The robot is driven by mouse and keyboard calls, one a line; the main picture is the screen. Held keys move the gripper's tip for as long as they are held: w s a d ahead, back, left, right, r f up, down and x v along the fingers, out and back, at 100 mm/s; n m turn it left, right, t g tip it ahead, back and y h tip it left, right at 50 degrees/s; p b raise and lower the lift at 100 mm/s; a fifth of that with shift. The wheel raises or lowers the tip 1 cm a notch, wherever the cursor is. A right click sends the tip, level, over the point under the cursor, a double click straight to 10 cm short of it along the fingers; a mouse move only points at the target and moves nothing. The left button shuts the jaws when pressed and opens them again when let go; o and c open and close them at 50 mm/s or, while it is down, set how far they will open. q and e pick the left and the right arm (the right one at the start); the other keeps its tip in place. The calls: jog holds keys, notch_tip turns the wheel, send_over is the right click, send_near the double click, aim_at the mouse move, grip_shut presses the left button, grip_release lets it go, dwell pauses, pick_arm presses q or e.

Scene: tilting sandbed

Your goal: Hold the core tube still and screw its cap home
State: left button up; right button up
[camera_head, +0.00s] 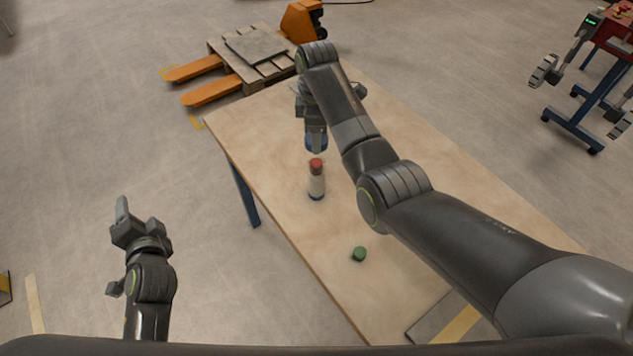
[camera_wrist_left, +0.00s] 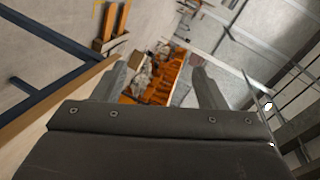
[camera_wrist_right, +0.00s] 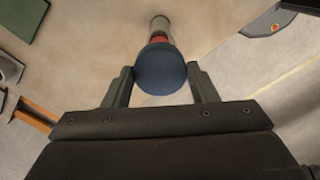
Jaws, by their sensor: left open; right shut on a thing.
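The core tube (camera_head: 316,182) stands on the table, with a pale body, a red top and a dark blue foot. Part of it also shows in the right wrist view (camera_wrist_right: 159,27), behind a round blue cap (camera_wrist_right: 160,71). My right gripper (camera_head: 316,138) is shut on this blue cap, which shows in the head view (camera_head: 317,145) just beyond the tube's red top. I cannot tell whether cap and tube touch. My left gripper (camera_head: 126,222) is open and empty, off the table to the left; its spread fingers show in the left wrist view (camera_wrist_left: 160,85).
A small green piece (camera_head: 359,254) lies on the wooden table (camera_head: 265,150), nearer me than the tube. A grey tray (camera_head: 430,325) is at the near edge. My right arm spans the table's right side. An orange pallet truck (camera_head: 212,90) stands beyond the table.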

jog(key=shift+a, duration=0.1)
pick_arm(q)
jog(key=w+d+r+m+t+h, duration=0.1)
jog(key=w+d+m+t+h, duration=0.2)
jog(key=w+d+m+h, duration=0.6)
jog(key=w+d+r+m+t+h, duration=0.15)
jog(key=w+d+m+t, duration=0.35)
jog(key=m, duration=0.8)
jog(key=m+g+h, duration=0.7)
jog(key=m+g, duration=0.4)
jog(key=m, duration=0.5)
send_near(310, 178)
jog(key=shift+w+f, duration=0.15)
jog(key=shift+w, duration=0.05)
jog(key=shift+d, duration=0.1)
jog(key=shift+x, duration=5.95)
jog(key=shift+d, duration=0.2)
jog(key=shift+c, duration=0.5)
